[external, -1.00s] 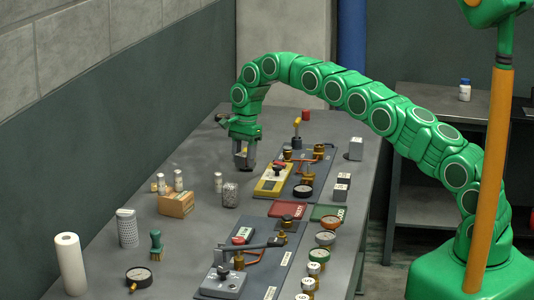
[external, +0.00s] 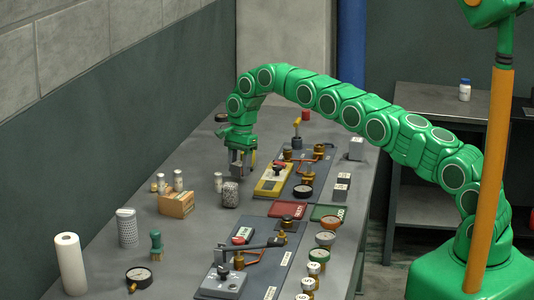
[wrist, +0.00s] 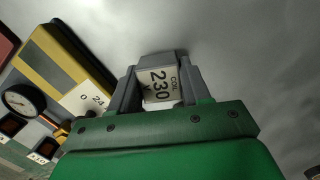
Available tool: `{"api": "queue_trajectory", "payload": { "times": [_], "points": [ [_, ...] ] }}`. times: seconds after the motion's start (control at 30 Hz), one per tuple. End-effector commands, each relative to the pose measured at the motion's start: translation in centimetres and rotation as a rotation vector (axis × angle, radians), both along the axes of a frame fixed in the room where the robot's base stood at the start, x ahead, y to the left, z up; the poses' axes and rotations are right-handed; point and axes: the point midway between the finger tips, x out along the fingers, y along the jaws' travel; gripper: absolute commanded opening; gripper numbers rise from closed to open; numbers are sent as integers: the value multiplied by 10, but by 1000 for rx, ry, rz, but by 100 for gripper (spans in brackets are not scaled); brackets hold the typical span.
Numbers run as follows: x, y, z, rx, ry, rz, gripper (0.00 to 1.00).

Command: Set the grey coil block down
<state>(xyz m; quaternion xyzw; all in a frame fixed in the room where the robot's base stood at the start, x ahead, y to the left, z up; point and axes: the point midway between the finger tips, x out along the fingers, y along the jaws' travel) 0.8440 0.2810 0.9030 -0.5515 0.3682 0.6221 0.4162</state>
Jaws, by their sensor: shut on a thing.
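My gripper (external: 241,168) is low over the grey bench, left of the yellow device (external: 273,180) and behind the speckled grey cylinder (external: 230,194). In the wrist view its two grey fingers (wrist: 158,82) are shut on the grey coil block (wrist: 158,84). The block's pale face reads "COIL 230 V". In the external view the fingers mostly hide the block, and I cannot tell whether it touches the bench top (external: 205,151).
A red tray (external: 288,209) and a green tray (external: 328,213) lie to the right front. Bare bench lies behind and left of my gripper.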

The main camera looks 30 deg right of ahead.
Motion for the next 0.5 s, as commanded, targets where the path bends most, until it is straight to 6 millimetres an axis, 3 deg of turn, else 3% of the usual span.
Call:
{"api": "queue_trajectory", "payload": {
  "times": [0.2,0.5],
  "points": [
    [-1,-1,-16,-1,4,-1,6],
    [-1,0,-16,-1,2,0,6]
  ]
}}
